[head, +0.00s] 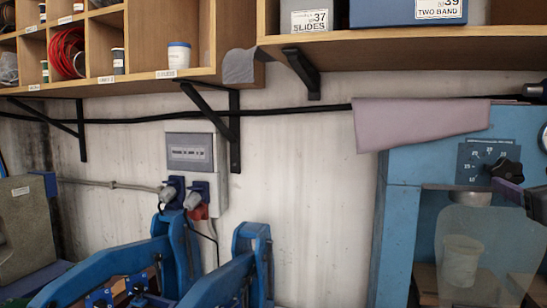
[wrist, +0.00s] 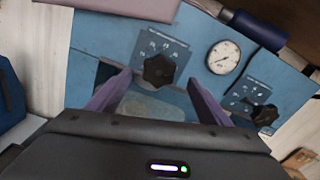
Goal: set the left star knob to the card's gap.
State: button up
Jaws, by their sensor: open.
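The left star knob (wrist: 159,69) is black, on a dark scale plate (wrist: 176,48) with numbers on the blue machine (wrist: 110,35). My gripper (wrist: 158,78) has purple fingers, spread apart. In the wrist view the knob appears between and just beyond the fingertips; I cannot tell whether they touch it. I cannot make out the knob's exact setting. In the head view a purple finger (head: 508,192) shows just below the knob. I see no card that I can identify.
A second star knob (wrist: 264,115) and a round gauge (wrist: 223,57) sit to the right. A pink cloth (head: 420,122) hangs over the machine's top edge. Below, a clear guard (head: 495,245) stands before a white cup (head: 461,262). Shelves (head: 400,43) overhang above.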

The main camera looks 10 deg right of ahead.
aim_at(495, 167)
jog(key=x, duration=1.3)
jog(key=shift+w+d, duration=0.15)
jog(key=shift+w, duration=0.15)
jog(key=c, duration=1)
jog(key=shift+c, duration=0.2)
